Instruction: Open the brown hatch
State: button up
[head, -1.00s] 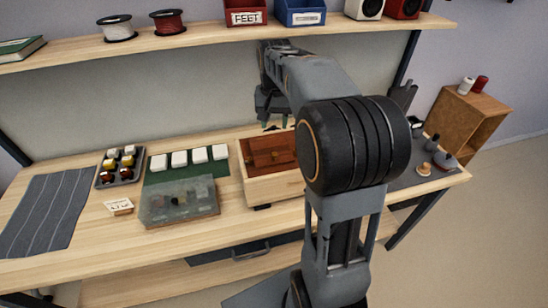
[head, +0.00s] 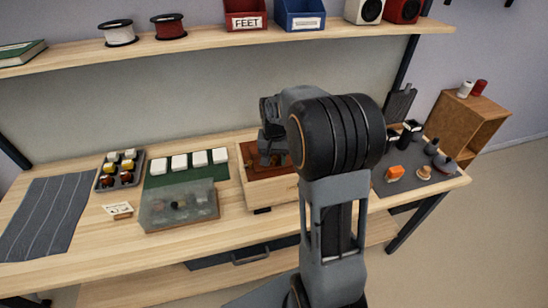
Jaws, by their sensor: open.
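The brown hatch (head: 247,151) is the reddish-brown panel in the top of a pale wooden box (head: 272,193) on the workbench in the head view. My arm hides the right part of the hatch and box. My gripper (head: 271,158) points down over the hatch, its fingers low and close to the panel. It is open, and I see nothing held in it. I cannot tell whether the fingers touch the hatch. The handle-like part of the hatch is mostly hidden behind the fingers.
Left of the box stand a clear-lidded case (head: 178,207), a green mat (head: 158,182) with white blocks, and a tray of small parts (head: 104,183). A shelf (head: 200,46) runs above.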

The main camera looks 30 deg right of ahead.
jog(key=shift+c, duration=0.2)
grip_shut()
dwell(0.3)
